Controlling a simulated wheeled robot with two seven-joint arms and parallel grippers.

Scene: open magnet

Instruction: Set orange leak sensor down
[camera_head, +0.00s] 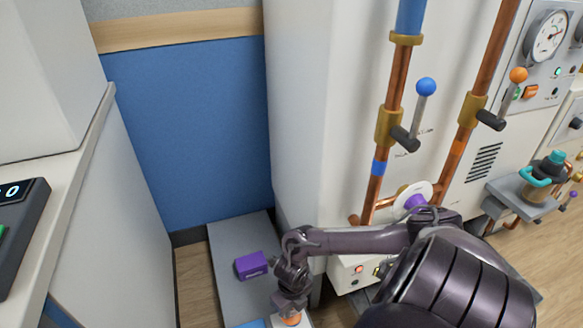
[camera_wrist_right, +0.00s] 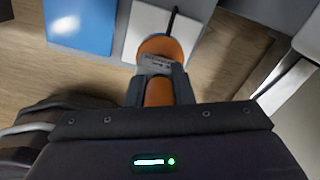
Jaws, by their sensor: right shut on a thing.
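The orange leak sensor (camera_wrist_right: 162,46) shows in the right wrist view as a rounded orange head with a grey printed label and a narrower orange part below. My right gripper (camera_wrist_right: 159,92) is shut on that narrower part. In the head view only a bit of the orange leak sensor (camera_head: 291,320) shows under my right gripper (camera_head: 291,308), at the bottom edge. A white block or pad (camera_wrist_right: 137,43) with a dark cord or rod lies behind the sensor. I cannot tell whether the sensor touches it. My left gripper is out of view.
A purple box (camera_head: 251,265) sits on a grey shelf (camera_head: 228,240) left of my gripper. A blue item (camera_wrist_right: 82,22) lies beside the white pad. Copper pipes (camera_head: 396,80) with blue- and orange-knobbed valves stand behind my right arm.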

